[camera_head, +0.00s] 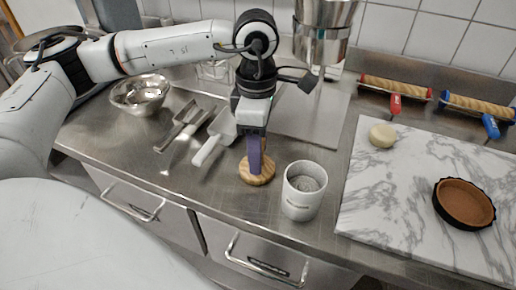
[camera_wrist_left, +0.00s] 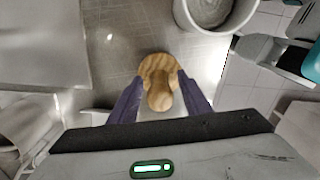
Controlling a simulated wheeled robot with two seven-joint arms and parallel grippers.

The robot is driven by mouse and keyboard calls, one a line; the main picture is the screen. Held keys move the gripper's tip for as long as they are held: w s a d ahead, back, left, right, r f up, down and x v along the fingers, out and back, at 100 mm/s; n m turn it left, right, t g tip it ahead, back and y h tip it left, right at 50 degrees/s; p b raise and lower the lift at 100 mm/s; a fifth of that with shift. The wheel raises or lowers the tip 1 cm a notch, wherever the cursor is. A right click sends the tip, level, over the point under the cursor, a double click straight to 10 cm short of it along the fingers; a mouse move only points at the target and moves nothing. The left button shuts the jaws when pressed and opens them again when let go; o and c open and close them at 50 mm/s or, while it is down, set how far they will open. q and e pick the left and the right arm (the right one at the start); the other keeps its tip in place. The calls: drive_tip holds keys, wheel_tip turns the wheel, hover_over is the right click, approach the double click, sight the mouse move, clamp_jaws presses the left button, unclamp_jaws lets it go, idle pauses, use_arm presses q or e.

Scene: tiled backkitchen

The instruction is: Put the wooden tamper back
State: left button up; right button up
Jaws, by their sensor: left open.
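The wooden tamper (camera_head: 262,177) stands on the steel counter just left of a white canister (camera_head: 303,205). Its round base shows below my left gripper (camera_head: 254,168), whose purple fingers hide much of its handle. In the left wrist view the tamper (camera_wrist_left: 160,92) is between the two fingers of my open left gripper (camera_wrist_left: 160,84), with its rounded handle end toward the camera. A gap shows on each side of the handle, though contact is hard to tell. The canister (camera_wrist_left: 212,14) also shows there at the top right. My right gripper is not in view.
Metal scoops (camera_head: 185,125) and a white-handled scoop (camera_head: 213,142) lie left of the gripper. A steel bowl (camera_head: 142,95) is farther left. A marble board (camera_head: 400,195) with a brown tart dish (camera_head: 465,203) is right of the canister. Rolling pins (camera_head: 395,87) rest behind.

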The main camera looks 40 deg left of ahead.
use_arm(q)
wheel_tip(320, 180, up, 12)
drive_tip(key=shift+r+b, duration=0.1)
drive_tip(key=shift+b, duration=0.4)
